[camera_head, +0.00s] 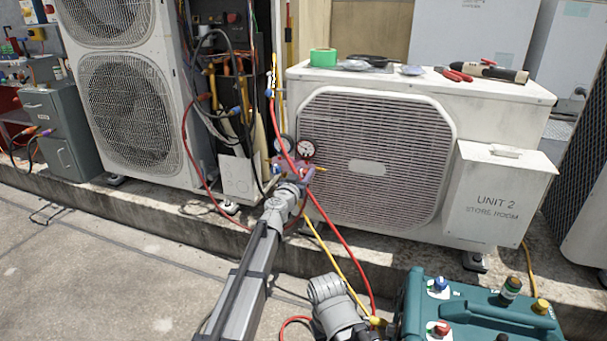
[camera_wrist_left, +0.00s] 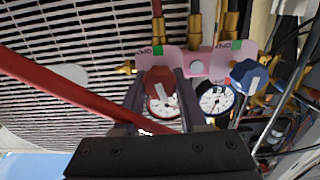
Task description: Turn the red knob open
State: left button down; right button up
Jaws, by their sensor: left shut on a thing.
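The red knob (camera_wrist_left: 159,82) is on the left side of a pink gauge manifold (camera_wrist_left: 197,62) in the left wrist view. My left gripper (camera_wrist_left: 158,92) has one finger on each side of this knob and is shut on it. A blue knob (camera_wrist_left: 248,76) is at the manifold's right end. Two round gauges are below, the left one (camera_wrist_left: 162,106) partly behind my fingers. In the head view my left gripper (camera_head: 293,180) reaches the manifold (camera_head: 287,164), and the red knob is hard to make out.
Red and yellow hoses hang around the manifold; a red hose (camera_head: 336,232) runs down past my arm. A condenser (camera_head: 350,77) stands close behind. A teal machine (camera_head: 412,303) with its own red and blue knobs is at lower right. Open concrete floor (camera_head: 100,270) lies left.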

pick_arm(q)
jog(key=shift+n, duration=1.9)
jog(key=shift+c, duration=2.3)
grip_release()
jog(key=shift+s, duration=0.15)
jog(key=v, duration=0.7)
jog(key=shift+s+a, duration=0.15)
jog(key=shift+s, duration=0.1)
jog(key=shift+r, duration=0.1)
